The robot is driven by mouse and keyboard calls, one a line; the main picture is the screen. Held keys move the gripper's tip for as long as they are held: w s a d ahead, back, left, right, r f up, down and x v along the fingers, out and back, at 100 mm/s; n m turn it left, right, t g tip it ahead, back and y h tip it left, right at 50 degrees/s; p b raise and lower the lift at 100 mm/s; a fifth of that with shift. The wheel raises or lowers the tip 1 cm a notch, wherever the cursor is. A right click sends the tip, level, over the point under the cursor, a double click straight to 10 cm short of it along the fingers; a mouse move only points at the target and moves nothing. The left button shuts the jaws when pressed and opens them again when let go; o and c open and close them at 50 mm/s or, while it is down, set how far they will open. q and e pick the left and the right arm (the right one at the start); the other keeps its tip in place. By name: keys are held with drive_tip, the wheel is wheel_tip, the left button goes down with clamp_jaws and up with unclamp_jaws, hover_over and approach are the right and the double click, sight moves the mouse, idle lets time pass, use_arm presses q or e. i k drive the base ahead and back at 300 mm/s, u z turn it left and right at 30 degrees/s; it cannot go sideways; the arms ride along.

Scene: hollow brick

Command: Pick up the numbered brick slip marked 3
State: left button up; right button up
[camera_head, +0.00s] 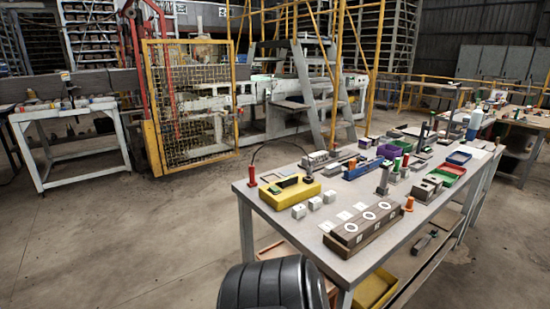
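A long brown block (362,226) with several round white marks lies near the front edge of the grey workbench (296,234). Beside it on the left is a row of flat white squares, at the front (327,226), middle (344,215) and back (360,206). Further left stand small pale cubes, at the front (299,211), middle (315,203) and back (329,196). Any numbers are too small to read, so I cannot tell which piece is marked 3. Neither gripper is in view; only a black part of mine shows at the bottom.
A yellow box (289,194) and a red-handled tool (252,176) are at the bench's left end. A blue tool (363,169), purple bin (390,151) and green-red trays (447,172) stand behind. An orange piece (409,204) is near the right edge. Open floor lies left.

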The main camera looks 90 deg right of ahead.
sight(321, 156)
drive_tip(key=z, duration=1.45)
drive_tip(key=i, duration=1.65)
drive_tip(key=z, duration=0.75)
drive_tip(key=i, duration=0.5)
drive_tip(key=z, duration=2.55)
